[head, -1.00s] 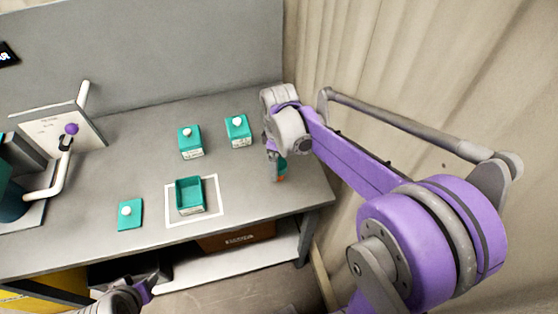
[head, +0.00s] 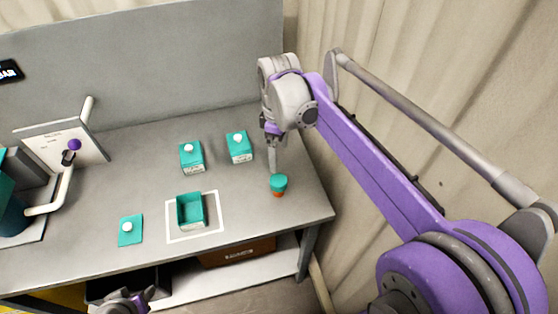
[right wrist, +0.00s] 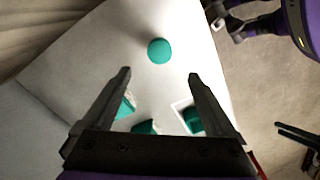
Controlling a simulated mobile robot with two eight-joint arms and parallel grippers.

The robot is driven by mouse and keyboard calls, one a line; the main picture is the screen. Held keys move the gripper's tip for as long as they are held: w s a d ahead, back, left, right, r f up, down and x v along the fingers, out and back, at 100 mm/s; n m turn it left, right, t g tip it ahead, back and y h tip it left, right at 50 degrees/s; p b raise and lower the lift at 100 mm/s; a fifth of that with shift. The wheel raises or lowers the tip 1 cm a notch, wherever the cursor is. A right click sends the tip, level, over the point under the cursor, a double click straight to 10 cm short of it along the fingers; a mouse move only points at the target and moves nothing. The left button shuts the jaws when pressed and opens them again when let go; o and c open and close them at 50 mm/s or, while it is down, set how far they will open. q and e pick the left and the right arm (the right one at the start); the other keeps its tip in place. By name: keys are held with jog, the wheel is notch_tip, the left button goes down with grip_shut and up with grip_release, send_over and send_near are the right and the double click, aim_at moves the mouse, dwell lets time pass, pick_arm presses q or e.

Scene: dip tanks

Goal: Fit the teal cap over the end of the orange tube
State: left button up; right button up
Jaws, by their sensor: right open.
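The teal cap (head: 278,181) sits on top of the short orange tube (head: 277,194), which stands near the right end of the grey table. I cannot tell how far down the cap goes. My right gripper (head: 272,168) is above and just behind the cap, apart from it. In the right wrist view the cap is a round teal disc (right wrist: 159,50) beyond my open, empty fingers (right wrist: 160,76); the tube is hidden under it. My left gripper (head: 138,298) is low at the front edge of the head view, away from the cap, its jaws unclear.
Two lidded teal tanks (head: 192,158) (head: 239,148) stand behind. An open teal tank (head: 191,212) sits inside a white square outline, with a knobbed teal lid (head: 130,231) to its left. A purple-knobbed lever (head: 74,145) is at far left. The table around the tube is clear.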

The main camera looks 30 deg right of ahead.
jog(key=s+a+f+m+t, duration=0.3)
jog(key=s+f+m, duration=0.1)
jog(key=s+f, duration=0.1)
jog(key=s+a+f+m+t, duration=0.2)
jog(key=s+a+f+m, duration=0.2)
jog(key=s, duration=0.4)
jog(key=shift+s+f+m+t, duration=0.3)
jog(key=shift+f+t, duration=0.1)
jog(key=shift+f, duration=0.2)
